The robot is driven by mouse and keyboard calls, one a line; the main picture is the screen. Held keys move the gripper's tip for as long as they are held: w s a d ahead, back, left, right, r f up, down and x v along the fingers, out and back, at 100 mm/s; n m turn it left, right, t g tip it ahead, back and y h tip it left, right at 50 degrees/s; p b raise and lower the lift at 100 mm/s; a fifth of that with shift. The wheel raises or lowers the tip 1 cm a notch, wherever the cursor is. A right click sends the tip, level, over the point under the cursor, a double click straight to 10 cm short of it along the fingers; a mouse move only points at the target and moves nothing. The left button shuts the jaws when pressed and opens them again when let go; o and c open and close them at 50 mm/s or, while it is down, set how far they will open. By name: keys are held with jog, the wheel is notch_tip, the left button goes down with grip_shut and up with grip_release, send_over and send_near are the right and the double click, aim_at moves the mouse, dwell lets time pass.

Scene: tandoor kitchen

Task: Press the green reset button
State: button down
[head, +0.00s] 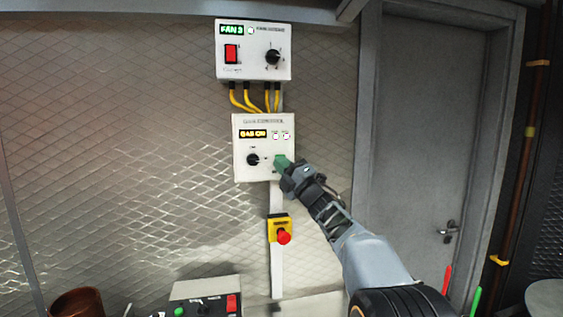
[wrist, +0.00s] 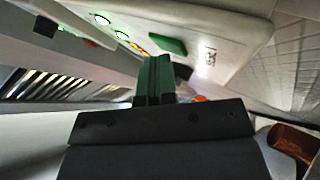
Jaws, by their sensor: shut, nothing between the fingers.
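The white gas control box (head: 240,173) hangs on the wall with a lit yellow display, small green lights and a black knob (head: 253,159). In the wrist view a flat green button (wrist: 168,46) sits on its face. My gripper (head: 281,161) is shut and empty, with its green fingers at the right part of the box face. In the wrist view the fingertips (wrist: 155,58) are close beside the green button; I cannot tell whether they touch it. In the head view the fingers cover the place where the button is.
A fan box (head: 254,50) with a red switch hangs above, joined by yellow cables. A red emergency knob (head: 284,237) on a yellow housing sits below. A control box (head: 205,291) with green and red buttons stands at the bottom. A grey door (head: 432,130) is at right.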

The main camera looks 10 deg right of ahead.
jog(key=shift+s+f, duration=0.1)
jog(key=shift+s+b, duration=0.65)
jog(key=shift+b, duration=0.2)
jog(key=shift+s+b, duration=2.15)
jog(key=shift+s, duration=0.35)
